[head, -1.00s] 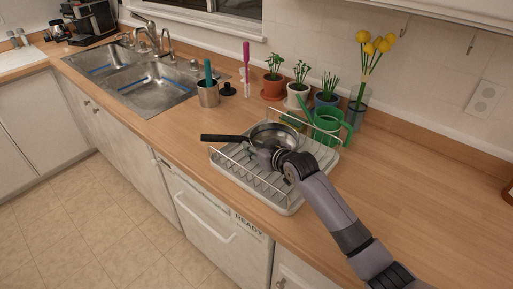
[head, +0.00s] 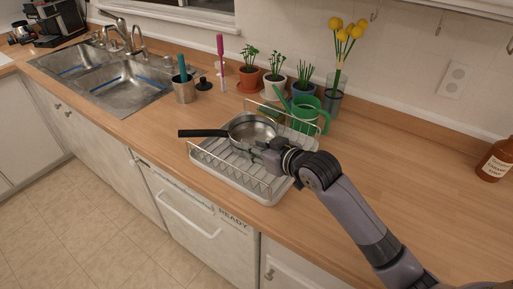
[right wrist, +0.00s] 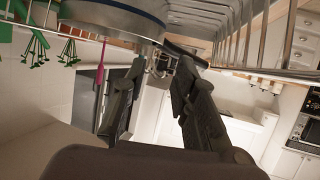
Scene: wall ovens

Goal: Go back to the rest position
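My right gripper (head: 262,152) reaches in from the lower right to the near right side of a metal pan (head: 250,130). The pan sits in the dish rack (head: 268,196), its black handle pointing left. In the right wrist view the two fingers of the gripper (right wrist: 158,68) stand apart, with a gap between them and nothing clearly held. The pan's underside (right wrist: 112,18) is just beyond the fingertips at the top, very close; I cannot tell whether they touch. My left gripper is not in view.
Rack wires (right wrist: 255,40) run close to the right gripper. A green watering can (head: 306,115), potted plants and yellow flowers (head: 345,35) stand behind the rack. A brown bottle (head: 496,160) is at the far right. The counter (head: 415,165) between is clear.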

